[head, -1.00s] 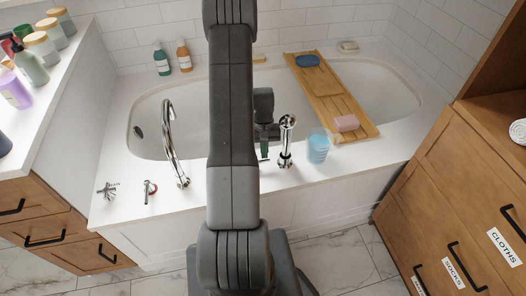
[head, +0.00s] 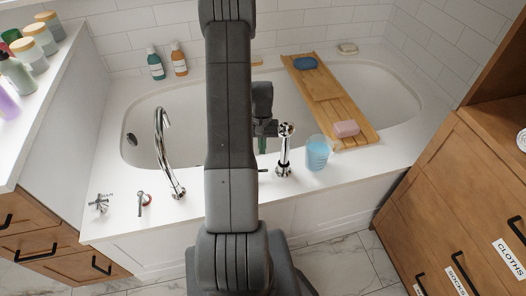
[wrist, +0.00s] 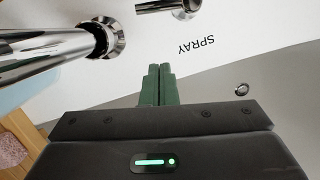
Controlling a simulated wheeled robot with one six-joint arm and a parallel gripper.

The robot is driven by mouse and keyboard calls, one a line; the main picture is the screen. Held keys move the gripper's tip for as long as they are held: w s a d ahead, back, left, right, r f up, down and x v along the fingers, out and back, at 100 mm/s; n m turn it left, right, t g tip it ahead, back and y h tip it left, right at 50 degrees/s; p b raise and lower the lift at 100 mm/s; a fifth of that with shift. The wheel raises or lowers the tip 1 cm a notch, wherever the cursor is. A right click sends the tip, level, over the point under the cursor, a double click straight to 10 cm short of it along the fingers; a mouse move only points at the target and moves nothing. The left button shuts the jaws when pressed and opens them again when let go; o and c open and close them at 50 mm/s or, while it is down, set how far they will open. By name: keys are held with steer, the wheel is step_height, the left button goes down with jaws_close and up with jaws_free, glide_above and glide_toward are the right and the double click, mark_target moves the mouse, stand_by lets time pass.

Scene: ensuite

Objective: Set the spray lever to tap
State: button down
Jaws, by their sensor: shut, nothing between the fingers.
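The spray lever is a short chrome bar on the white tub deck. In the head view its tip (head: 263,171) shows just right of my arm, and the arm hides the rest. In the wrist view the lever (wrist: 165,7) is at the top edge, partly cut off, with its bar pointing left. The word SPRAY (wrist: 196,47) is printed below it. No tap mark shows. My gripper (wrist: 160,68) is shut and empty, its green fingers apart from the lever, on the tub side of it. In the head view my gripper (head: 262,146) is partly hidden.
A chrome hand shower (head: 284,150) stands close right of the lever, with a blue cup (head: 317,153) beyond. A curved spout (head: 164,150), a small lever with a red ring (head: 143,202) and a cross handle (head: 100,203) are left of my arm. A wooden tray (head: 335,95) spans the tub.

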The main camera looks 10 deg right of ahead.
steer(key=v, duration=0.9)
steer(key=shift+s+a, duration=0.2)
steer(key=shift+s, duration=0.15)
